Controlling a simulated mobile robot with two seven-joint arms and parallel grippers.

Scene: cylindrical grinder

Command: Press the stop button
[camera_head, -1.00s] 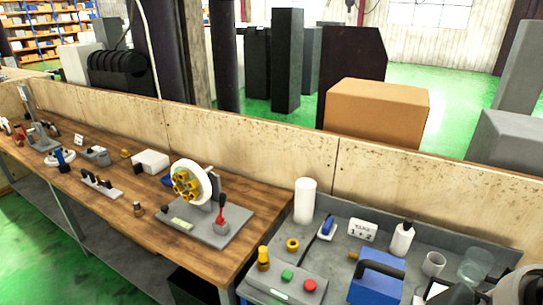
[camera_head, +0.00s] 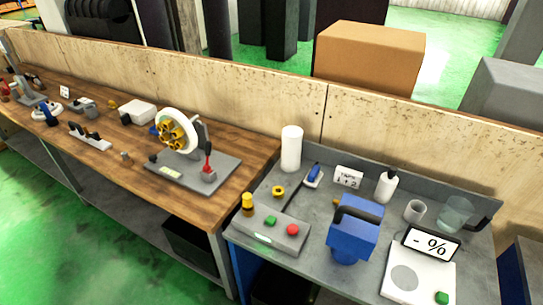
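The stop button looks to be the red button (camera_head: 293,230) on the right end of a grey control box (camera_head: 262,238). The box lies at the front left of the grey bench. A green button (camera_head: 270,221) sits to its left, and a yellow knob-like piece (camera_head: 247,204) stands at the box's left end. Nothing covers the red button. Neither of my grippers shows in the head view.
A blue device with a black handle (camera_head: 354,235) stands right of the control box. Further right is a white scale with a "- %" display (camera_head: 431,243). A white cylinder (camera_head: 291,149) stands behind. The wooden bench (camera_head: 215,197) with a wheel fixture (camera_head: 177,131) adjoins on the left.

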